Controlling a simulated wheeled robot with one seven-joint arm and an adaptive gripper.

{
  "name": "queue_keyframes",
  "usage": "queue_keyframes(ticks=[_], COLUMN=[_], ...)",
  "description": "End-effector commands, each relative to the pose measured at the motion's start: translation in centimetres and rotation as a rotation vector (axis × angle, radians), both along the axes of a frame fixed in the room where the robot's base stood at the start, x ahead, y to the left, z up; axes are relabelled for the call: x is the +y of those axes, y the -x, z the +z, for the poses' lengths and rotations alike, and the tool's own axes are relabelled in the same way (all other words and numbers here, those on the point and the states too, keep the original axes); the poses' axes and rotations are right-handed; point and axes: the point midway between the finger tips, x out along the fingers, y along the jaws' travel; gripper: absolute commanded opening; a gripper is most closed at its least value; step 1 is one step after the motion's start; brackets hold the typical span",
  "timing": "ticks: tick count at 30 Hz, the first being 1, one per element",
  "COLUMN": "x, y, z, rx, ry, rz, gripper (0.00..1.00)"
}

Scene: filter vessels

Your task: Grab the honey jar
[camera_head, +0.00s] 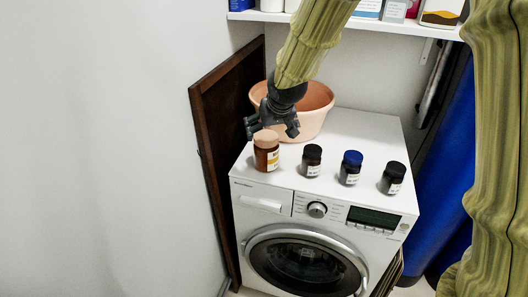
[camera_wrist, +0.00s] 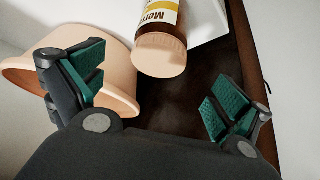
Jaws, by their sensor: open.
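The honey jar (camera_head: 266,156) is a brown jar with a tan lid and a white and yellow label. It stands upright near the left side of the washing machine's top. My gripper (camera_head: 272,130) is open and empty, pointing down just above and behind the jar. In the wrist view the jar (camera_wrist: 162,32) shows at the top middle, its lid towards me. It lies beyond the gap between the green-padded fingers of my gripper (camera_wrist: 157,88), not between them. Its far end is cut off by the frame.
A peach-coloured bowl (camera_head: 318,112) stands close behind my gripper. Several small dark jars stand right of the honey jar: a black-lidded one (camera_head: 312,160), a blue-lidded one (camera_head: 351,167), another black-lidded one (camera_head: 393,178). The washing machine (camera_head: 262,203) adjoins a brown board (camera_head: 213,125) at left.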

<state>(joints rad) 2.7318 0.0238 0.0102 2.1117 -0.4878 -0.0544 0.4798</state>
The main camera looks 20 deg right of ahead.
Motion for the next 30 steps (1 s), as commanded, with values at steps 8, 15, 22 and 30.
queue_keyframes(ticks=[8, 15, 22, 30], x=[-0.1, 0.0, 0.1, 0.1], y=[-1.6, -2.7, -3.3, -5.0], z=[-2.6, -4.3, -4.9, -7.0], rx=[0.002, 0.002, 0.002, 0.002], ry=[0.001, 0.001, 0.002, 0.002], rz=[0.0, 0.001, 0.003, 0.003], gripper=[1.0, 1.0, 1.0, 1.0])
